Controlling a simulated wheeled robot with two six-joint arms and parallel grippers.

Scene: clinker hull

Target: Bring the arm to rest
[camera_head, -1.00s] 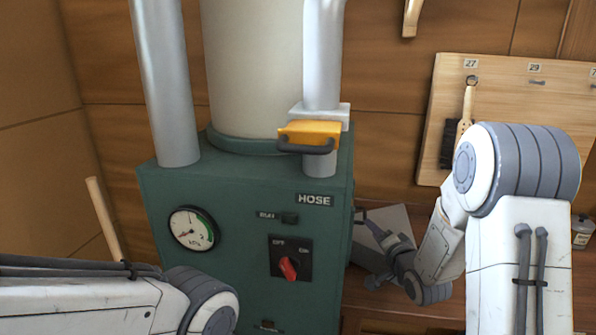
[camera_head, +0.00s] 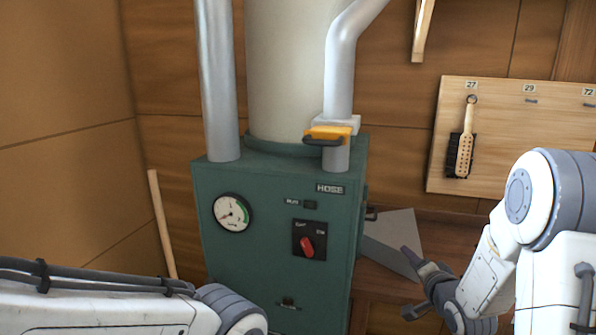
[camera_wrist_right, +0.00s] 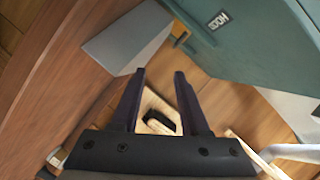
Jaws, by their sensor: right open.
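My right gripper (camera_head: 408,283) is open and empty, low at the right of the head view, a little right of the teal machine cabinet (camera_head: 235,270) and in front of a grey sloped block (camera_head: 398,232). In the right wrist view its two dark fingers (camera_wrist_right: 160,78) are spread apart. A pale wooden piece with a black part (camera_wrist_right: 160,118) shows beyond and between them, not held. My left arm crosses the bottom left of the head view; its gripper is outside the picture.
The cabinet carries a gauge (camera_head: 232,213), a red switch (camera_head: 307,246) and a yellow slide handle (camera_head: 328,134) on a pipe. A brush (camera_head: 461,150) hangs on a wooden board (camera_head: 530,125). A wooden pole (camera_head: 161,225) leans at the left.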

